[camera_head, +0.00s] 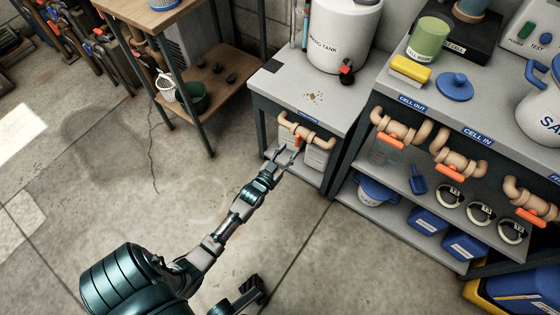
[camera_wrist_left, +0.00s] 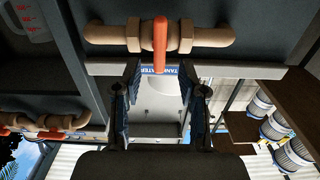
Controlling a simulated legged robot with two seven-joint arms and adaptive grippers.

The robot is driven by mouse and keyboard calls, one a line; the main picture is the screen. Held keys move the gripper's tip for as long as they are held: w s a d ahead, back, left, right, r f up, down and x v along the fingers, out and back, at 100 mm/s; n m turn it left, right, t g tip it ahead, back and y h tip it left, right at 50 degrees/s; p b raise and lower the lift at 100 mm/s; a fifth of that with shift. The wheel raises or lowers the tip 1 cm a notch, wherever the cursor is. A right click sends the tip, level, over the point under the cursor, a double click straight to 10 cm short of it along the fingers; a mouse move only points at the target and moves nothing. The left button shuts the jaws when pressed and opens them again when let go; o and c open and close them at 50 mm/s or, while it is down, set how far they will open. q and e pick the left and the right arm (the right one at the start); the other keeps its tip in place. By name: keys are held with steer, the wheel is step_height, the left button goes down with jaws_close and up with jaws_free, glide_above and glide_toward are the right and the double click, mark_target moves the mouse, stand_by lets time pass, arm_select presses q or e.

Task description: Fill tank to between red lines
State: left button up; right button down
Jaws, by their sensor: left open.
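The white tank (camera_head: 340,38) stands on the small grey bench at the top of the head view. A thin upright tube (camera_head: 305,28) shows at its left side; red lines on it are too small to tell. Below the bench edge runs a tan pipe (camera_head: 318,132) with an orange valve handle (camera_head: 297,141). My left gripper (camera_head: 284,156) is open and empty just below this handle. In the left wrist view the handle (camera_wrist_left: 160,45) lies just beyond and between the fingertips of the gripper (camera_wrist_left: 158,95); contact is not clear.
The larger bench at right carries more pipes with orange handles (camera_head: 390,140) and a blue-lidded jar (camera_head: 543,105). Its shelf holds blue containers (camera_head: 465,245). A wooden shelf unit (camera_head: 213,80) stands at left. The concrete floor (camera_head: 110,170) there is clear.

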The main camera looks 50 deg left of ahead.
arm_select(q)
steer(key=v, duration=0.6)
steer(key=shift+s, duration=0.2)
steer(key=shift+d, duration=0.1)
